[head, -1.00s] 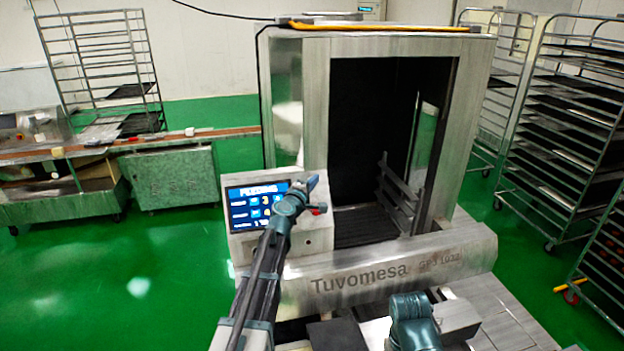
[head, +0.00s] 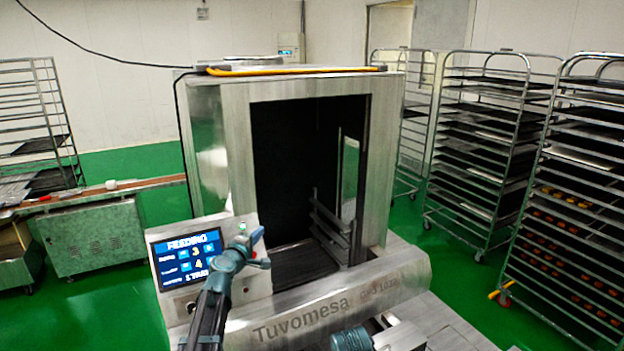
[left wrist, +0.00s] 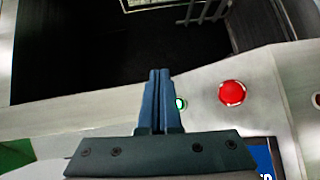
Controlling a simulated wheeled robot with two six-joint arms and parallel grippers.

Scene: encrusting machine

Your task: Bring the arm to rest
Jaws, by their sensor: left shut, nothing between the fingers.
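My left gripper (head: 257,238) is in front of the control panel (head: 254,285) of the encrusting machine (head: 225,120). In the left wrist view its two blue fingers (left wrist: 158,88) lie side by side, shut with nothing between them. A green button (left wrist: 180,104) is just right of the fingertips, and a red button (left wrist: 232,93) is farther right. Whether the fingertips touch the panel I cannot tell. In the head view the panel's screen (head: 187,258) reads FEEDING. Of my right arm only a blue-grey part shows at the bottom edge; its gripper is not visible.
The machine's dark chamber (head: 285,170) opens behind the panel. Wheeled racks with trays (head: 485,150) stand at the right, and another rack (head: 35,125) at the far left. A green-grey cabinet (head: 95,238) stands left of the machine. Green floor (head: 120,300) is clear at lower left.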

